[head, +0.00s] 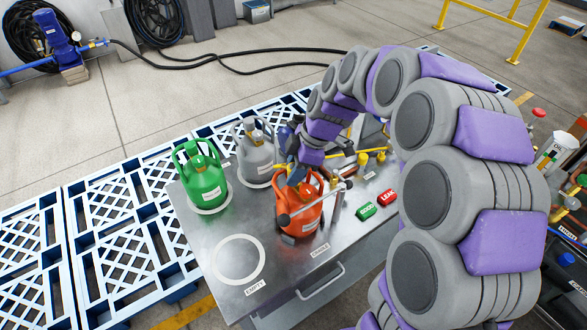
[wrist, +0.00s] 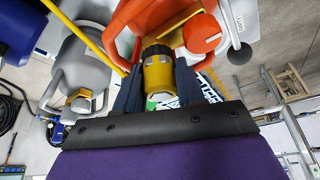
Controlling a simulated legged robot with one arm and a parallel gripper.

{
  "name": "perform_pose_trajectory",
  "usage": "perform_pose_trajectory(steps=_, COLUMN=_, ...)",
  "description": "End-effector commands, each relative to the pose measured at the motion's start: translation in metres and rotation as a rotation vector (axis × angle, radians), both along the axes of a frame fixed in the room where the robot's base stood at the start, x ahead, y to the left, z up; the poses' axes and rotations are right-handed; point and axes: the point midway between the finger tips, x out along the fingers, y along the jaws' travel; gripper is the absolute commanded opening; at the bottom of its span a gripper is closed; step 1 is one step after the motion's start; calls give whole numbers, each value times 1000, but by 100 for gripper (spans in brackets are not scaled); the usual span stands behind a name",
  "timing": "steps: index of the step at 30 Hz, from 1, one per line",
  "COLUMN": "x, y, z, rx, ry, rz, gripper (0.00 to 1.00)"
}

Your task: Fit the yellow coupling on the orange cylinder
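The orange cylinder (head: 300,222) stands upright near the middle of the metal table (head: 330,215). It also fills the top of the wrist view (wrist: 128,22), with a round orange knob (wrist: 201,34) beside its valve area. The yellow coupling (wrist: 158,72), with a dark ring at its far end, sits between my gripper's two dark blue fingers, which press against its sides. My gripper (head: 294,180) is at the top of the orange cylinder, inside its handle collar. The arm and collar hide the coupling in the head view. I cannot tell whether it is seated on the valve.
Green (head: 203,175) and grey (head: 253,165) cylinders stand left and behind. A T-shaped bar (head: 318,199) crosses in front of the orange cylinder. Green (head: 366,211) and red (head: 388,197) blocks lie to the right. The ring marked EMPTY (head: 216,267) is bare.

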Motion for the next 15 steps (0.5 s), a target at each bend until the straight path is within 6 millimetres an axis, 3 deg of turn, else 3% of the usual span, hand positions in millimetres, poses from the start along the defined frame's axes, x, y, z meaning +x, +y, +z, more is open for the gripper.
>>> perform_pose_trajectory(steps=8, x=0, y=0, z=0, rx=0, ry=0, rz=0, gripper=64)
perform_pose_trajectory(steps=15, x=1, y=0, z=0, rx=0, ry=1, rz=0, gripper=65)
